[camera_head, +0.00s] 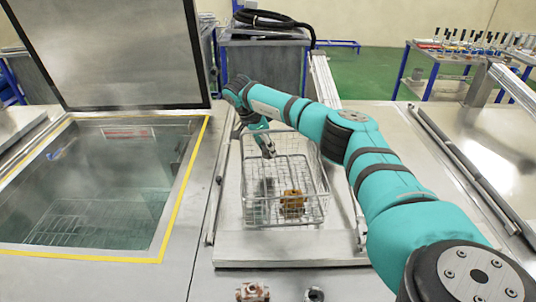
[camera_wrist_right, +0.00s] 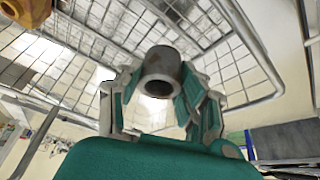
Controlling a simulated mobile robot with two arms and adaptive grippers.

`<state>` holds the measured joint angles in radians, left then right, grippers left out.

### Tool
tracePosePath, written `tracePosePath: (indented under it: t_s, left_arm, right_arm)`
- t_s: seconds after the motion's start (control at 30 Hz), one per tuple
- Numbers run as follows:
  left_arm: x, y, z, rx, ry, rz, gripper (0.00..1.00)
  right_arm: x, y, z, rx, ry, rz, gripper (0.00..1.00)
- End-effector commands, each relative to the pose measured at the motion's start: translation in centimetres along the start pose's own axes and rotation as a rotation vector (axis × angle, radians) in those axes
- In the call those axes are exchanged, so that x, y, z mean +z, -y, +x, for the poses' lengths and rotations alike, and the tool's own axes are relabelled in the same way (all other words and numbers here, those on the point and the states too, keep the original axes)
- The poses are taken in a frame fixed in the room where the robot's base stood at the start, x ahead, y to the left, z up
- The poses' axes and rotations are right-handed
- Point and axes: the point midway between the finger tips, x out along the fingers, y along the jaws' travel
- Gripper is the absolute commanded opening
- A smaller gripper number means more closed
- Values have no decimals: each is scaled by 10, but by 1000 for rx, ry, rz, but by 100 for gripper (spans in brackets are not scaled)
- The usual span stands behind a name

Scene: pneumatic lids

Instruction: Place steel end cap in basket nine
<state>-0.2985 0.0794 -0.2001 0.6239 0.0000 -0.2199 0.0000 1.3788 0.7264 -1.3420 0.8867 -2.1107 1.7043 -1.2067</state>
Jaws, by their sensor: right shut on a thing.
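A grey hollow cylinder, the steel end cap (camera_wrist_right: 161,68), is between the fingers of my right gripper (camera_wrist_right: 162,88) in the wrist view. The gripper is shut on it. In the head view my right gripper (camera_head: 265,145) reaches down at the back left part of a wire basket (camera_head: 322,182); the cap cannot be made out clearly there. A brass-coloured part (camera_head: 291,200) lies in the basket, and it also shows in the wrist view (camera_wrist_right: 27,10). I cannot read a number on the basket. My left gripper is not in view.
An open tank (camera_head: 100,200) with yellow edging and a raised lid (camera_head: 115,55) is at the left. A reddish-brown fitting (camera_head: 252,291) and a dark ring (camera_head: 315,295) lie at the front edge. The steel top at the right is mostly clear.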

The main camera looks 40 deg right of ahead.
Motion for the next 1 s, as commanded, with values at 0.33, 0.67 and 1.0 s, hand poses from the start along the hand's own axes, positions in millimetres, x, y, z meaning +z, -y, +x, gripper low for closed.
tracePosePath:
  t_s: [0.33, 0.67, 1.0]
  left_arm:
    - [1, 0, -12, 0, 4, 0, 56]
    - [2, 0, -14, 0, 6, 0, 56]
    - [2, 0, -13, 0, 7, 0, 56]
  right_arm:
    - [13, 0, 28, 2, 0, 0, 0]
    - [18, 1, 44, -2, 0, 1, 0]
    - [19, 0, 45, -1, 0, 0, 60]
